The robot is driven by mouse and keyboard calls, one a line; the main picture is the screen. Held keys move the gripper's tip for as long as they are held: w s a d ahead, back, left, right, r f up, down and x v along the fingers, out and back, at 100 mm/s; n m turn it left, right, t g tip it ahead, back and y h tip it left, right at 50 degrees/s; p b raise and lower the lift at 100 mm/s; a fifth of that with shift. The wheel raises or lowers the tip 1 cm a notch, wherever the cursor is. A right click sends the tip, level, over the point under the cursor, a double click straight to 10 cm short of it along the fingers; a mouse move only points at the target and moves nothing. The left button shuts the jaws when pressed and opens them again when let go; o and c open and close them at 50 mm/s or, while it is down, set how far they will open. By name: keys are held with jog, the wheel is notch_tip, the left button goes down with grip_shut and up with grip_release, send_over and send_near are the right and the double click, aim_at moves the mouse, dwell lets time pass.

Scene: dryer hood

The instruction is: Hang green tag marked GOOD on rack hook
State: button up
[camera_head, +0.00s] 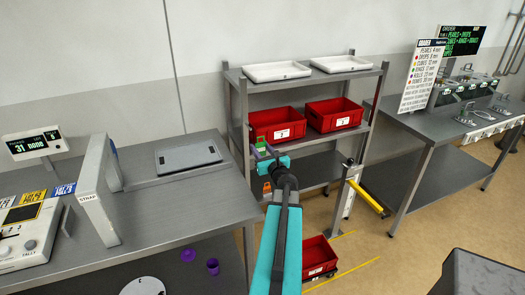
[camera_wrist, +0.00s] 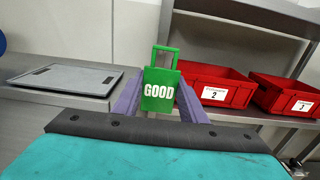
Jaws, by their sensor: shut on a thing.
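The green tag marked GOOD (camera_wrist: 160,92) is upright between the two purple fingers of my gripper (camera_wrist: 161,108), with its open loop handle at the top. In the head view, my gripper (camera_head: 264,153) is shut on the green tag (camera_head: 262,141), in front of the rack's left side. The metal rack (camera_head: 243,110) holds red bins and white trays. I cannot make out the rack hook in either view; my gripper and the tag may cover it. I cannot tell whether the tag touches the rack.
Red bin 2 (camera_head: 277,124) and red bin 3 (camera_head: 333,114) sit on the rack's middle shelf, close right of my gripper. The left bench (camera_head: 170,200) carries a grey lid (camera_head: 187,157). A yellow-handled post (camera_head: 350,190) stands right of my arm. Another red bin (camera_head: 318,255) is low down.

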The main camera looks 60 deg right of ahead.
jog(key=shift+x, duration=1.5)
